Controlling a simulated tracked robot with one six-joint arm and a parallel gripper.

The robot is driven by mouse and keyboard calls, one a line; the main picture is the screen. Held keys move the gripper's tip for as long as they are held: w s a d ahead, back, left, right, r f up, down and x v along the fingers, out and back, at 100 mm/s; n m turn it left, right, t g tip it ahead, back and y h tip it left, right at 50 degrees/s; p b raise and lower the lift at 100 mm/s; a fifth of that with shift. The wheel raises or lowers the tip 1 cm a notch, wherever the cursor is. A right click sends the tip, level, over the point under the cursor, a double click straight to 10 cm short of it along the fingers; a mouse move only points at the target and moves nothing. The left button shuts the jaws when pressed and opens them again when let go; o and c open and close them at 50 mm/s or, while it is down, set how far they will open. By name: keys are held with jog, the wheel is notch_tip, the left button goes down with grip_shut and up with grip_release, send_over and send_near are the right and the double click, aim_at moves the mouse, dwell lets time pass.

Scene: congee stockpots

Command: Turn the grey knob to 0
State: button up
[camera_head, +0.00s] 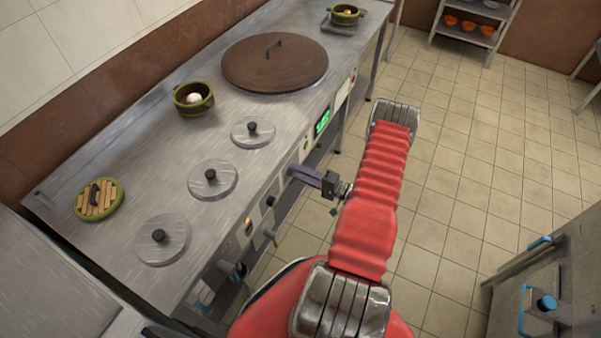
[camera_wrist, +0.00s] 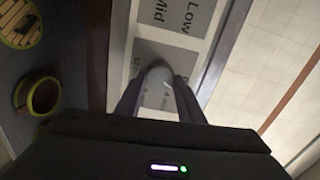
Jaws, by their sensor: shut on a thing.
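My gripper (camera_head: 293,171) reaches the front panel of the steel counter in the head view, with its dark fingers against the panel. In the wrist view my gripper (camera_wrist: 160,84) has one finger on each side of a rounded grey knob (camera_wrist: 159,72) and is shut on it. The plate behind the knob has grey label patches; "Low" (camera_wrist: 181,15) and "Mid" (camera_wrist: 157,12) can be read. Other marks beside the knob are partly hidden by it and the fingers. I cannot read which mark the knob points to. In the head view the fingers hide the knob.
The steel counter (camera_head: 110,185) holds several lidded wells, a large brown lid (camera_head: 270,70) and a green pot (camera_head: 193,99). A green display (camera_head: 322,121) is on the front panel, right of my gripper. Tiled floor (camera_head: 455,180) is clear at right; a steel cabinet (camera_head: 545,280) stands lower right.

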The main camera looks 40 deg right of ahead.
jog(key=n, duration=0.5)
jog(key=shift+s+a+f, duration=0.1)
jog(key=shift+f, duration=0.05)
dwell(0.4)
jog(key=o, duration=0.8)
jog(key=shift+o, duration=1.3)
jog(key=v, duration=1.3)
jog(key=shift+s, duration=0.35)
